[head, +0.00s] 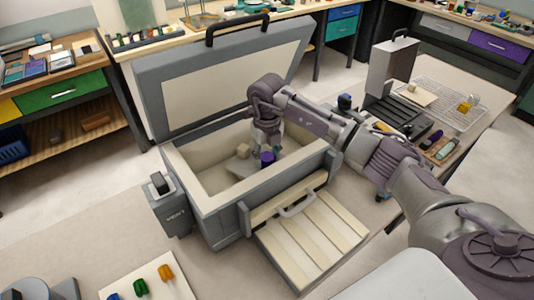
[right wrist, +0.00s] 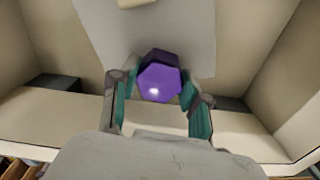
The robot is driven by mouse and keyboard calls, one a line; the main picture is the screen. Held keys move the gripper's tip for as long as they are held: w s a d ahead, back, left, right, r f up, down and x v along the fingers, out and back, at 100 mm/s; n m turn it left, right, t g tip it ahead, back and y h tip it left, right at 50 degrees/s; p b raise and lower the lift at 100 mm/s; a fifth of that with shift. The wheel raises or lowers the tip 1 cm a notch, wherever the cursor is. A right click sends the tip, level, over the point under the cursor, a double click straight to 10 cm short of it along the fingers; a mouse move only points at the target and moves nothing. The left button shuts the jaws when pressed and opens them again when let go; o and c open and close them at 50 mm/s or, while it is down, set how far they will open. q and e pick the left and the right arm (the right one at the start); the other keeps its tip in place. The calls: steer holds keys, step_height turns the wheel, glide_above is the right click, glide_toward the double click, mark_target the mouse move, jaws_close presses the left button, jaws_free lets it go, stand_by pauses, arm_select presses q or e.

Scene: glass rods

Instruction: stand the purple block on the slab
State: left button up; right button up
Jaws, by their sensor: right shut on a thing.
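The purple block (head: 267,157) is low inside the open chest-like box. In the right wrist view the purple block (right wrist: 159,78) shows a six-sided top between the two teal-padded fingers. My right gripper (head: 266,150) reaches down into the box and is shut on the block. A pale grey slab (right wrist: 185,35) lies under and beyond the block in the right wrist view; whether the block touches it I cannot tell. In the head view the slab (head: 240,169) is a pale patch on the box floor, partly hidden. My left gripper is not in view.
A beige block (head: 243,150) stands in the box near the purple one. The box's walls (head: 205,200) surround my right gripper closely. Its raised lid (head: 215,85) stands behind. A slatted panel with a handle (head: 310,235) lies open in front.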

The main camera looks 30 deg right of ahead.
mark_target(267, 156)
steer(key=shift+f, duration=0.1)
steer(key=o, duration=1.2)
steer(key=shift+o, duration=0.2)
steer(key=shift+r, duration=0.25)
step_height(267, 156, up, 12)
steer(key=b, duration=0.3)
steer(key=shift+f, duration=0.2)
